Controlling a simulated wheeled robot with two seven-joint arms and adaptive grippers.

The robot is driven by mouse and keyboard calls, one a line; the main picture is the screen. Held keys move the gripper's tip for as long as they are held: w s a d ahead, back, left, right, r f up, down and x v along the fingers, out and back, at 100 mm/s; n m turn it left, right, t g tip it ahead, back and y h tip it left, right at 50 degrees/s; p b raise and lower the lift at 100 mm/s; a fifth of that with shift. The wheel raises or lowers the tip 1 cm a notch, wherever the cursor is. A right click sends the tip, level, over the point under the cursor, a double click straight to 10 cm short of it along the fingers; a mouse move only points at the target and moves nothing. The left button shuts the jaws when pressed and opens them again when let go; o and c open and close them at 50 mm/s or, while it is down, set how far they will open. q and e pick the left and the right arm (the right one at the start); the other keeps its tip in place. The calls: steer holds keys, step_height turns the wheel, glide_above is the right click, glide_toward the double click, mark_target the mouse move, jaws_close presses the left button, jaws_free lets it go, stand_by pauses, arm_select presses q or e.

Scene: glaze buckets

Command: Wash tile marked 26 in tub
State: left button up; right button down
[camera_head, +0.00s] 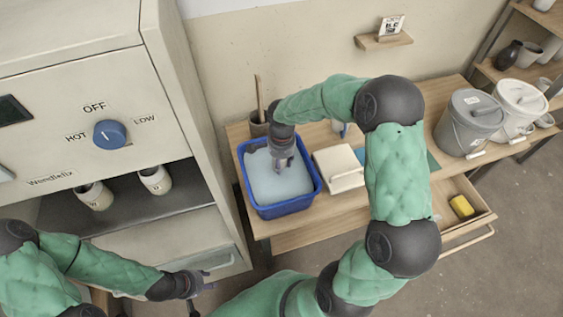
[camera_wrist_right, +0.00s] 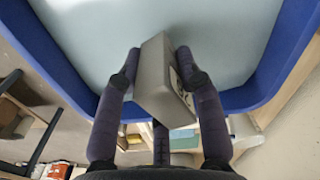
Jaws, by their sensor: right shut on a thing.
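The blue tub (camera_head: 316,187) stands on the wooden table, filled with pale liquid; its blue rim also shows in the right wrist view (camera_wrist_right: 262,97). My right gripper (camera_head: 283,162) reaches down over the tub. In the right wrist view its fingers (camera_wrist_right: 158,66) are shut on a grey block-like tile (camera_wrist_right: 155,92). The tile is tilted over the liquid, and a dark marking on its side is too oblique to read. I cannot tell whether its far end touches the liquid. My left gripper (camera_head: 203,287) is low at the left, away from the tub, empty with fingers apart.
A white box (camera_head: 338,168) sits right of the tub; a dark pot (camera_head: 259,123) stands behind it. Grey (camera_head: 470,125) and white (camera_head: 518,105) buckets are farther right. An open drawer holds a yellow sponge (camera_head: 462,206). A cabinet with a blue dial (camera_head: 110,134) holds two cups at left.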

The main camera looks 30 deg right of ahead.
steer(key=shift+r+p, duration=2)
steer(key=shift+r, duration=1.3)
steer(key=shift+f, duration=0.1)
